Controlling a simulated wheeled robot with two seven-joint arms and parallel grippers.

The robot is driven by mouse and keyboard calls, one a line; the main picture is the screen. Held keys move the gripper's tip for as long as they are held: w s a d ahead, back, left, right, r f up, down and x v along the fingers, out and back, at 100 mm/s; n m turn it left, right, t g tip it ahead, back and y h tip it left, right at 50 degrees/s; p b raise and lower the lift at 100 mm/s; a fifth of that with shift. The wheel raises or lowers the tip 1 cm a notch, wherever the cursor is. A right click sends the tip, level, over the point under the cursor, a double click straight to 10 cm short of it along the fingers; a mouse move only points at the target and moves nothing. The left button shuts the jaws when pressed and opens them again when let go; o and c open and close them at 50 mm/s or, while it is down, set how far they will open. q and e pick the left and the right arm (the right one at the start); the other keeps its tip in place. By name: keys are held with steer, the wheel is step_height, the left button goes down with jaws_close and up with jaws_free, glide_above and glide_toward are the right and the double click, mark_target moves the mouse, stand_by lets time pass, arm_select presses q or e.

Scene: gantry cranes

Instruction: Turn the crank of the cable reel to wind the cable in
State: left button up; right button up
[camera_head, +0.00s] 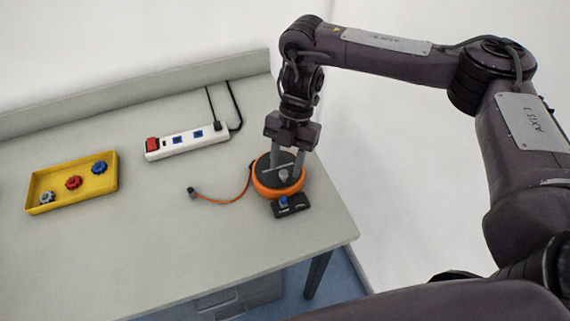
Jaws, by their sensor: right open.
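The cable reel (262,187) is a round orange and dark drum at the right end of the table, with a grey crank bar and knob (284,175) on top. Its orange cable (222,202) runs out to the left and ends in a small dark plug (191,191) lying on the table. My right gripper (287,167) points down over the reel. Its jaws are open, with the fingers on either side of the crank knob; I cannot tell if they touch it. My left gripper is not in view.
A dark block with a blue part (291,205) sits at the reel's front. A white power strip (187,142) lies behind left. A yellow tray (72,183) with blue, red and grey knobs is at the left. The table's right edge is close to the reel; the front middle is clear.

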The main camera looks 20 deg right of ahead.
steer(key=shift+s+a+f, duration=0.2)
steer(key=shift+f, duration=0.4)
jaws_close()
steer(key=shift+a, duration=0.1)
